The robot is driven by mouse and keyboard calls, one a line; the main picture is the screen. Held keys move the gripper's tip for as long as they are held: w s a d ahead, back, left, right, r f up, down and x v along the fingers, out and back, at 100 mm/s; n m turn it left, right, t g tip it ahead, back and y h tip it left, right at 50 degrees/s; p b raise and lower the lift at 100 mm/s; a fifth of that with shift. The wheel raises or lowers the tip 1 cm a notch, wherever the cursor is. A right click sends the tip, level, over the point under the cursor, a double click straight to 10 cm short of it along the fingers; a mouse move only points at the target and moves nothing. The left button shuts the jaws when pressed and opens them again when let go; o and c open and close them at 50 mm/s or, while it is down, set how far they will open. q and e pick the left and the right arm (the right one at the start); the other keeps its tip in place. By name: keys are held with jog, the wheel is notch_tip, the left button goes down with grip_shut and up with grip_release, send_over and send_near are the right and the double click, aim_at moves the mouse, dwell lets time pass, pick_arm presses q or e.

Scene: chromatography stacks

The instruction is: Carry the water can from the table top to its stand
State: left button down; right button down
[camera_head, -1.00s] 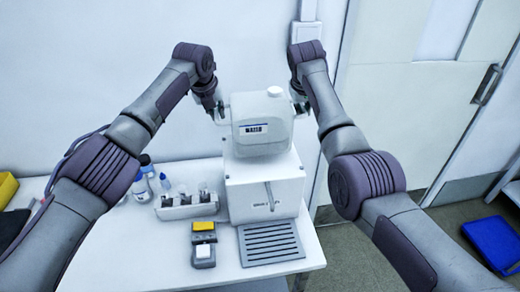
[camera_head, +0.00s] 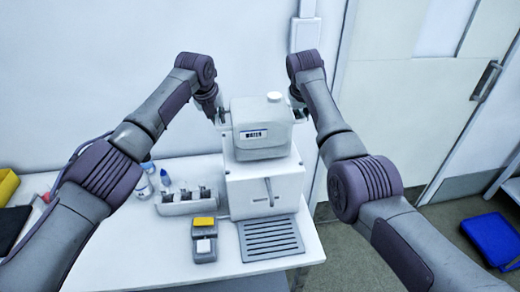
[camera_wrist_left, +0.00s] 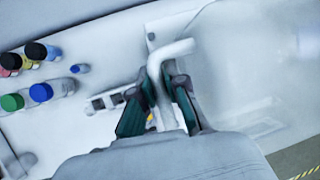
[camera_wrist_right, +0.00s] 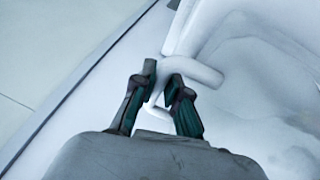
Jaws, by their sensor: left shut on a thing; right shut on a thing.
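The white water can (camera_head: 262,142), with a dark label and a white cap, is upright directly over the white stand (camera_head: 263,188), a box with a metal tap. The can's bottom meets the stand's top in the picture; I cannot tell if it rests there. My left gripper (camera_head: 222,116) is shut on the can's left handle, a pale bent bar (camera_wrist_left: 172,50) between the fingers in the left wrist view. My right gripper (camera_head: 299,112) is shut on the right handle, a pale bar (camera_wrist_right: 190,70) in the right wrist view.
A grey drip grate (camera_head: 270,238) lies before the stand. A small device with a yellow top (camera_head: 204,224), a rack of vials (camera_head: 187,202) and small bottles (camera_head: 165,181) are to its left. The white table (camera_head: 150,250) is clear at front left. A blue bin (camera_head: 495,241) is on the floor at right.

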pick_arm(q)
jog(key=shift+f, duration=0.4)
pick_arm(e)
jog(key=shift+w+f, duration=0.1)
jog(key=shift+f, duration=0.25)
pick_arm(q)
jog(key=c, duration=1.6)
grip_release()
jog(key=shift+f, duration=0.25)
pick_arm(e)
jog(key=c, duration=1.6)
grip_release()
jog(key=shift+f, duration=0.25)
pick_arm(q)
jog(key=o, duration=0.4)
jog(key=shift+s+r, duration=0.15)
jog(key=shift+r, duration=0.05)
pick_arm(e)
jog(key=o, duration=0.4)
jog(key=shift+s+r, duration=0.15)
jog(key=shift+s, duration=0.15)
pick_arm(q)
jog(key=shift+f, duration=0.1)
pick_arm(e)
jog(key=shift+w, duration=0.1)
